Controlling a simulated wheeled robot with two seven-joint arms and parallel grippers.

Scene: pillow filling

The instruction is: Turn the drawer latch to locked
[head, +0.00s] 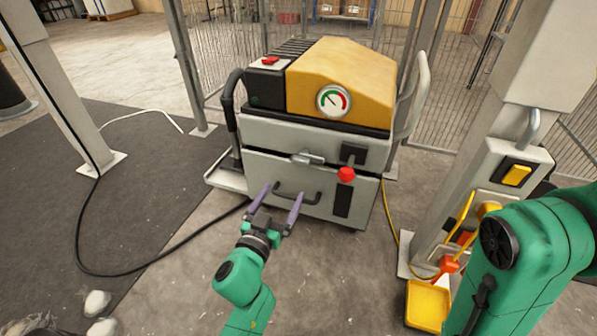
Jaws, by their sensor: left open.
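The machine cabinet (262,135) stands ahead with an upper panel and a lower drawer front (272,172). A small silver latch (308,159) sits at the seam above the drawer and lies roughly level. The drawer front has a dark bar handle (297,197), and the drawer looks shut. My left gripper (281,193) is open, with its two purple fingers pointing at the drawer front around the handle's area, below the latch. I cannot tell whether the fingers touch the handle. My right arm comes in at the right, but its gripper is out of frame.
A red-knobbed lever (346,174) is right of the latch. A gauge (333,101) and red button (270,60) are on top. A post with a yellow switch (516,175) and a yellow tray (427,305) stand right. A black cable (150,265) crosses the floor.

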